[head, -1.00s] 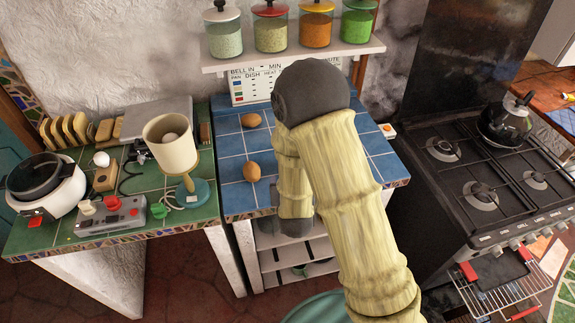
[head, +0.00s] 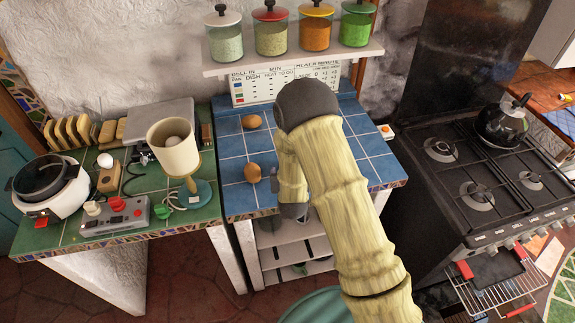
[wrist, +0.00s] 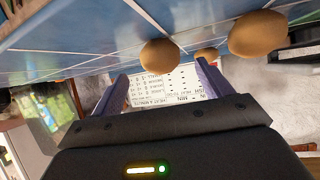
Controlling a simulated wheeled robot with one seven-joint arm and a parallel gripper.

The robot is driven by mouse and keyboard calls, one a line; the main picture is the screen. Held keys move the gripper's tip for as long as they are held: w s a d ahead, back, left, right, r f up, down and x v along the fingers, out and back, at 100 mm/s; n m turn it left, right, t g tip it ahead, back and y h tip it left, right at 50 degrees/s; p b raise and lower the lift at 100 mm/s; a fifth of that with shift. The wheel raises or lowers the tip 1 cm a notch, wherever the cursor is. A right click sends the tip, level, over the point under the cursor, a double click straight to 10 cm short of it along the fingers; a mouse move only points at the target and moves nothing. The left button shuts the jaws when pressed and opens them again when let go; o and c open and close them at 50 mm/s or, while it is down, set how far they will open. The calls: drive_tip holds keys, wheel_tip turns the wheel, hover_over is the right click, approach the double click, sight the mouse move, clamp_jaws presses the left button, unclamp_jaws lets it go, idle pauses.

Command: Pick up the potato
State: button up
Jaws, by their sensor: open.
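Two brown, rounded potato-like items lie on the blue-tiled counter (head: 233,146) in the head view: a far one (head: 251,121) and a nearer one (head: 252,173). The wrist view, which is upside down, shows three such items: a large near one (wrist: 257,33), a middle one (wrist: 160,55) and a small far one (wrist: 205,54). I cannot tell for sure which is the potato. My gripper (wrist: 162,84) is open and empty, its fingers pointing toward the middle one, which sits ahead between them. In the head view my arm hides most of the gripper and part of the counter.
A green-tiled counter at left holds a cream cup-shaped thing (head: 173,152), a grey device (head: 115,217) and a white-and-black cooker (head: 47,188). A shelf with jars (head: 271,33) hangs behind the blue counter. A black stove (head: 470,175) stands at right.

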drive_tip(key=shift+p+x, duration=0.95)
drive_tip(key=shift+x, duration=1.3)
drive_tip(key=shift+a+r, duration=0.1)
drive_tip(key=shift+a, duration=0.05)
drive_tip(key=c, duration=1.1)
drive_tip(key=shift+r, duration=0.1)
wheel_tip(320, 180, up, 10)
drive_tip(key=b, duration=0.2)
drive_tip(key=shift+b, duration=0.3)
